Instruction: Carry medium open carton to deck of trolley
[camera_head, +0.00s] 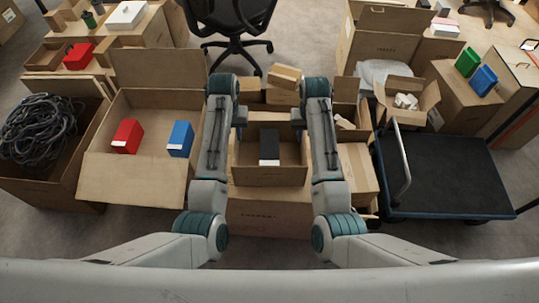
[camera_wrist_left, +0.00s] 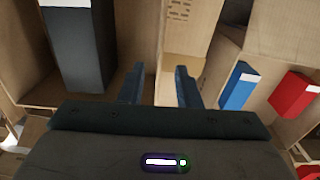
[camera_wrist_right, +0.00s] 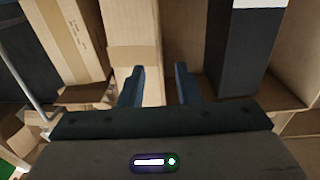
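The medium open carton (camera_head: 268,175) stands between my two arms, upright, with a black box with a white label (camera_head: 269,145) inside. That box also shows in the left wrist view (camera_wrist_left: 75,50) and in the right wrist view (camera_wrist_right: 240,50). My left gripper (camera_wrist_left: 158,85) is open at the carton's left side wall. My right gripper (camera_wrist_right: 160,85) is open at its right side wall. Whether the fingers touch the walls cannot be told. The trolley's dark, flat deck (camera_head: 440,178) is clear, at the right.
A wide open carton (camera_head: 130,185) at the left holds a red box (camera_head: 127,136) and a blue box (camera_head: 180,139). A carton of coiled cable (camera_head: 38,130) stands farther left. A closed carton (camera_head: 357,172) lies between my right arm and the trolley's upright handle (camera_head: 402,160).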

